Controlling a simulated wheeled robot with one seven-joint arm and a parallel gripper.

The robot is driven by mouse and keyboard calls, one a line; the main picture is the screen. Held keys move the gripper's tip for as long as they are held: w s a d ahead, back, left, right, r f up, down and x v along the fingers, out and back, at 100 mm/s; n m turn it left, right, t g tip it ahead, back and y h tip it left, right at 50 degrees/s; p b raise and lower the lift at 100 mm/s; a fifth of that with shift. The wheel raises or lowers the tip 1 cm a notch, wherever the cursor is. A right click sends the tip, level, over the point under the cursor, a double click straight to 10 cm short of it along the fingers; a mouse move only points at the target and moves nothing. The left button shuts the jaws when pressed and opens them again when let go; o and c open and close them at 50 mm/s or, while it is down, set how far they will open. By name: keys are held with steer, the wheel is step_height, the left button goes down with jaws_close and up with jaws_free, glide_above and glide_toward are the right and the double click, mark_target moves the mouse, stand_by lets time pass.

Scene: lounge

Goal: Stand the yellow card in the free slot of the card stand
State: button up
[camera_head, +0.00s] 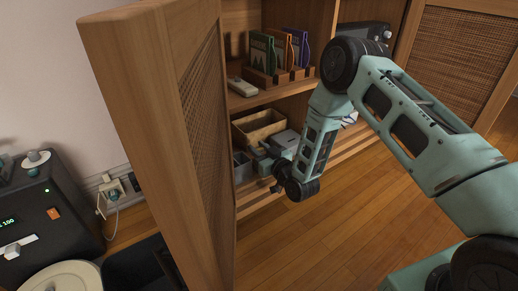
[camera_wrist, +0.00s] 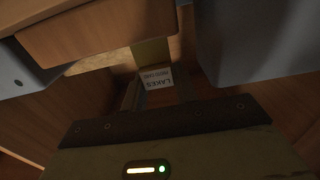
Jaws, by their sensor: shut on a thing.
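My gripper (camera_head: 263,162) is low in the open cabinet, at the lower shelf and below the card stand. In the wrist view it is shut on the yellow card (camera_wrist: 150,52), whose pale label reads "LAKES" upside down. The card does not show clearly in the head view.
An open wooden box (camera_head: 250,132) and a grey box (camera_head: 284,140) are close to my gripper. A white object (camera_head: 242,87) lies left of the stand. The open cabinet door (camera_head: 150,110) stands at the left. The floor (camera_head: 340,235) in front is clear.

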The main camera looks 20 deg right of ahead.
steer(key=shift+f+b, duration=0.45)
steer(key=shift+f, duration=0.4)
steer(key=o, duration=1)
steer(key=shift+p+v, duration=1.15)
steer(key=shift+v, duration=1.85)
steer(key=shift+r, duration=0.1)
